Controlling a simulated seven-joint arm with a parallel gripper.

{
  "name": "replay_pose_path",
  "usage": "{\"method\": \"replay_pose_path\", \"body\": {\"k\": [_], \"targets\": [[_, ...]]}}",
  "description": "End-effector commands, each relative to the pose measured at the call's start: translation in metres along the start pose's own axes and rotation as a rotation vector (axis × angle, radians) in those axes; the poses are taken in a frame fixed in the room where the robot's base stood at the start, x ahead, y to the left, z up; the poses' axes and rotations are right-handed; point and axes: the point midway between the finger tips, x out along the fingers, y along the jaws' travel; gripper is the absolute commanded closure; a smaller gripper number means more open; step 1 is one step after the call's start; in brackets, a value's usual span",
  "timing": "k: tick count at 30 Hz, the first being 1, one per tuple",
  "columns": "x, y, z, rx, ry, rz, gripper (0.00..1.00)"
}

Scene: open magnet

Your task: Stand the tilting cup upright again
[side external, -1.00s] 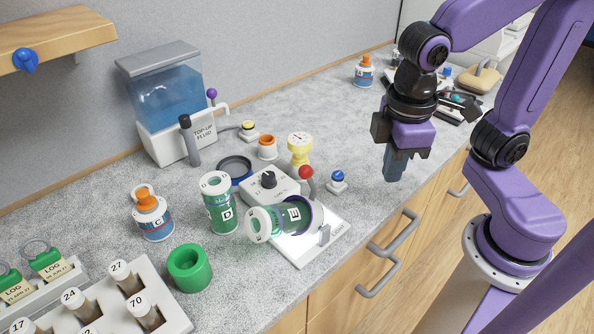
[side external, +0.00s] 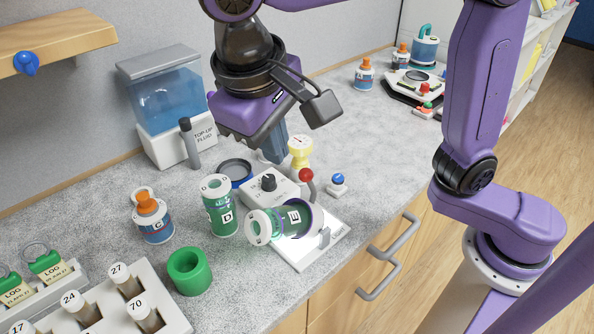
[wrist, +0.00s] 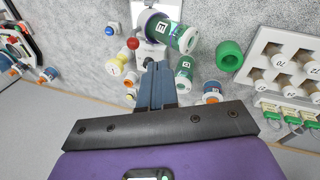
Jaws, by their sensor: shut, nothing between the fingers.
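The green cup marked E (side external: 291,221) lies tilted almost on its side on a white device (side external: 312,247), its white-rimmed end to the left. A dark purple ring shows around its other end. It also shows in the wrist view (wrist: 165,29). An upright green cup marked D (side external: 220,212) stands just left of it. My gripper (side external: 273,152) is shut and empty, pointing down above the counter behind the device. In the wrist view its fingers (wrist: 157,72) are together, apart from the cup. What lies directly under the fingertips is partly hidden.
A red-knobbed lever (side external: 306,175) and a yellow gauge (side external: 300,148) stand near the device. A fluid tank (side external: 168,100) is behind, an open green cylinder (side external: 189,270) front left, a vial rack (side external: 150,300) at lower left. The counter right of the blue button (side external: 337,180) is clear.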

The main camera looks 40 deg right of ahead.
Motion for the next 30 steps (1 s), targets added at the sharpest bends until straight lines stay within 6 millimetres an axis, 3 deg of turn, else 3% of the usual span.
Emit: {"method": "replay_pose_path", "body": {"k": [11,16,30], "targets": [[-0.002,-0.001,-0.001,0.010,0.001,0.003,1.00],[0.007,-0.001,-0.001,0.009,0.000,0.004,1.00],[0.088,0.000,-0.001,0.009,-0.002,0.007,1.00]]}}
